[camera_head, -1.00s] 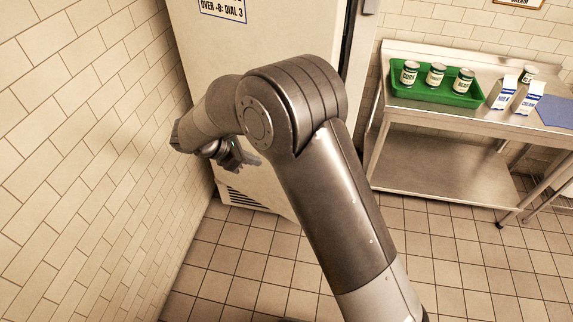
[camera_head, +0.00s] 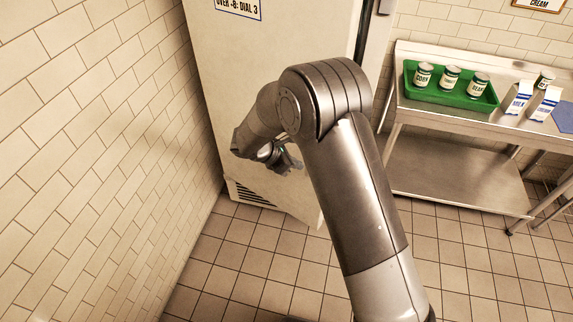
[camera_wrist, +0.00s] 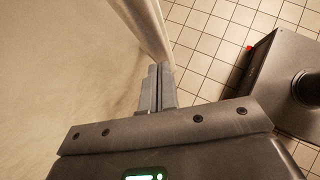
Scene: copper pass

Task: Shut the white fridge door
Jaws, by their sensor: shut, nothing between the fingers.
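The white fridge door (camera_head: 265,55) stands tall at the upper middle of the head view, with a notice near its top and a vent grille low on the left. A dark gap shows along its right edge, so it stands ajar. My gripper (camera_head: 294,164) is in front of the lower part of the door, partly hidden by my forearm. In the wrist view my gripper's fingers (camera_wrist: 160,76) are shut and empty, close beside the door's edge. The door's pale face (camera_wrist: 60,75) fills the left there. I cannot tell whether they touch.
A tiled wall (camera_head: 90,150) runs close along the left. A steel table (camera_head: 455,130) at the right bears a green tray (camera_head: 448,96) with several cans, and two cartons (camera_head: 532,102) beside it. The tiled floor (camera_head: 260,265) in front of the door is clear.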

